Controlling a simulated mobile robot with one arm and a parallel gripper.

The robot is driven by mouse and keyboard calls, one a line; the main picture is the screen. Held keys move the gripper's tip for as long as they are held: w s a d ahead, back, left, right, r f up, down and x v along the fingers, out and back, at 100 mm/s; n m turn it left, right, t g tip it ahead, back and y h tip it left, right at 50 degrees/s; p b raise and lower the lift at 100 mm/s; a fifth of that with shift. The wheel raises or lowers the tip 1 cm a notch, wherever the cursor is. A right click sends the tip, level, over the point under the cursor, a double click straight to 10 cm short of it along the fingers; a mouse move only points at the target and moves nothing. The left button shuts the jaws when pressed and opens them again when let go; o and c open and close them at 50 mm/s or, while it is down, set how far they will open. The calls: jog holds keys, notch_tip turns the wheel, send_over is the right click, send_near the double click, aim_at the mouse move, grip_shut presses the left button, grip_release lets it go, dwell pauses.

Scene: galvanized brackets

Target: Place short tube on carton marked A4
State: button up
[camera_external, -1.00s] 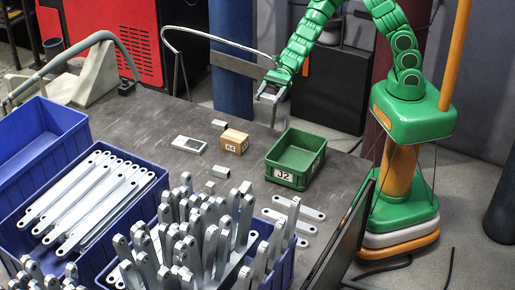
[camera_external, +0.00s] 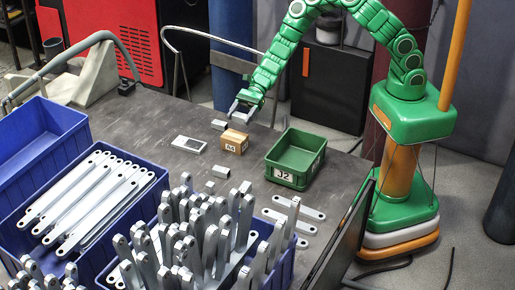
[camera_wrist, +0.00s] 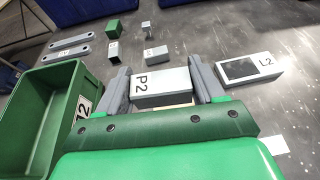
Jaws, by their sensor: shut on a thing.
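My gripper (camera_external: 243,107) hangs just above and behind the tan carton marked A4 (camera_external: 235,142) in the external view. In the wrist view my gripper (camera_wrist: 164,88) is shut on a light grey piece marked P2 (camera_wrist: 160,84), which looks like the short tube. Its ends cannot be made out. A tan sliver (camera_wrist: 172,103), probably the carton, shows under it. I cannot tell whether the two touch.
A green bin marked J2 (camera_external: 290,172) stands right of the carton. A grey box with a dark window (camera_external: 190,144), marked L2 in the wrist view (camera_wrist: 249,68), lies left. Blue crates of brackets fill the front left.

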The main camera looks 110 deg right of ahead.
aim_at(235, 121)
jog(key=shift+w+f, duration=1.25)
jog(key=shift+f, duration=0.25)
jog(key=shift+d+f, duration=0.1)
jog(key=shift+f, duration=1.45)
jog(key=o, duration=1.1)
jog(key=shift+c, duration=0.2)
